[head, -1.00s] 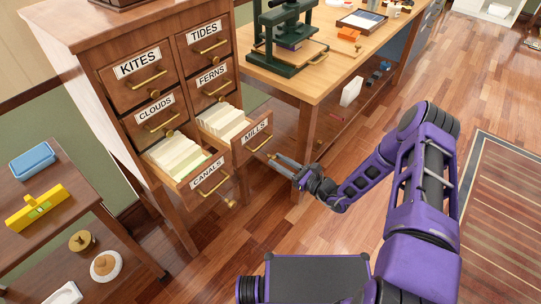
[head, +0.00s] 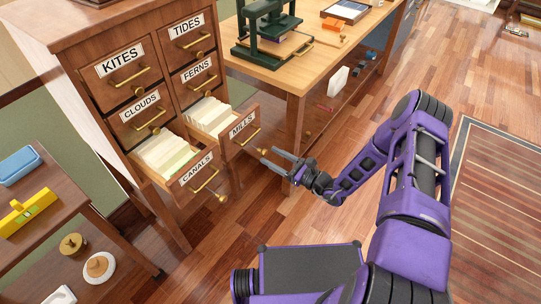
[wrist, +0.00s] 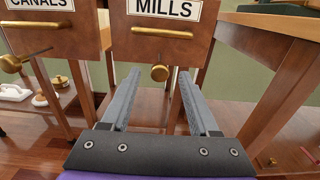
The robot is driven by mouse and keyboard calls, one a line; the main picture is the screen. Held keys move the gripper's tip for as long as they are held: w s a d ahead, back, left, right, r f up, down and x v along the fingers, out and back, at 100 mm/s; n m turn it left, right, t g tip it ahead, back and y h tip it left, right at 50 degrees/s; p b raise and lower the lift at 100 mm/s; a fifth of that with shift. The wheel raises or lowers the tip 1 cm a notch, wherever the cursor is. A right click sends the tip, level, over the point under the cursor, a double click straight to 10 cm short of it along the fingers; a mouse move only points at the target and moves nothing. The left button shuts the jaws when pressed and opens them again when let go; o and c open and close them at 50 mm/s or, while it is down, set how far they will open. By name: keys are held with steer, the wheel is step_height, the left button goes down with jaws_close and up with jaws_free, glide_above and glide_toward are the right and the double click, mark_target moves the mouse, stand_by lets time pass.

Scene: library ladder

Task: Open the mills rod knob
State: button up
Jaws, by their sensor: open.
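The mills drawer (head: 236,135) is pulled partly out of the wooden card cabinet, with pale cards showing inside. Its front with the MILLS label (wrist: 165,8) fills the top of the wrist view. The round brass mills rod knob (wrist: 160,73) sits below the drawer front's lower edge. My gripper (head: 269,156) is open in front of the drawer, its fingers pointing at the knob. In the wrist view the knob appears between the two fingertips, with a gap on each side. I cannot tell how far ahead of the tips it is. Nothing is held.
The canals drawer (head: 190,180) is also open, lower left of the mills drawer, with its own knob (head: 221,198). A wooden table (head: 290,82) with a green press (head: 265,35) stands close on the right. A low side table (head: 70,208) is at left. Floor in front is clear.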

steer(key=v, duration=1.6)
